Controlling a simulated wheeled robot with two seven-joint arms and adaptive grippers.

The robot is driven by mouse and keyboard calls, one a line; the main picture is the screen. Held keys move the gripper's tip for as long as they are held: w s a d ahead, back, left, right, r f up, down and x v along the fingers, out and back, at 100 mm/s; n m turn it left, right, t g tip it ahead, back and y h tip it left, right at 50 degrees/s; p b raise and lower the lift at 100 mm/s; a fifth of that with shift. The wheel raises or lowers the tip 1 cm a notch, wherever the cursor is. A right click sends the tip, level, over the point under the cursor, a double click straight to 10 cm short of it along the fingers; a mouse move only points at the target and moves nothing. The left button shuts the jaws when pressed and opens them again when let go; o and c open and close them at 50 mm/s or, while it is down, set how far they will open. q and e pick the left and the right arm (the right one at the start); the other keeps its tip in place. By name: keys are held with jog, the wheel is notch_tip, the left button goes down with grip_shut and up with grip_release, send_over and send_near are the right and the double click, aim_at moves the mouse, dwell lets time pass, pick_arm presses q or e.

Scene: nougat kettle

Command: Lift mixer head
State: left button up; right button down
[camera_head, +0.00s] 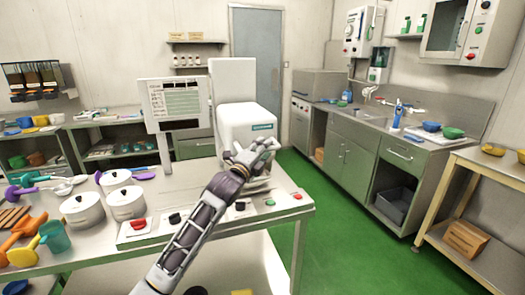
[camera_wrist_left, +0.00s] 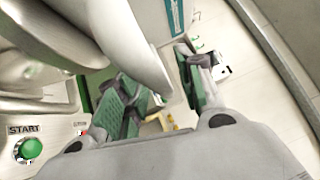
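The white mixer head (camera_head: 247,122) with a teal label sits low and level at the front of the white mixer on the near table. Its label panel also shows at the top of the left wrist view (camera_wrist_left: 158,20). My left gripper (camera_head: 266,150) is at the lower front of the head. In the left wrist view its two green-padded fingers (camera_wrist_left: 163,95) stand apart, with the tip of a pale curved part (camera_wrist_left: 135,48) between or just beyond them. I cannot tell whether either finger touches it. My right gripper is not in view.
A screen panel (camera_head: 176,103) stands left of the mixer. Lidded pots (camera_head: 83,209) and a red button (camera_head: 138,223) are on the table to the left. A green START button (camera_wrist_left: 28,149) is near the gripper. Green floor (camera_head: 335,225) lies open to the right.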

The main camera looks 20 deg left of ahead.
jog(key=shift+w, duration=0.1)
pick_arm(q)
grip_shut()
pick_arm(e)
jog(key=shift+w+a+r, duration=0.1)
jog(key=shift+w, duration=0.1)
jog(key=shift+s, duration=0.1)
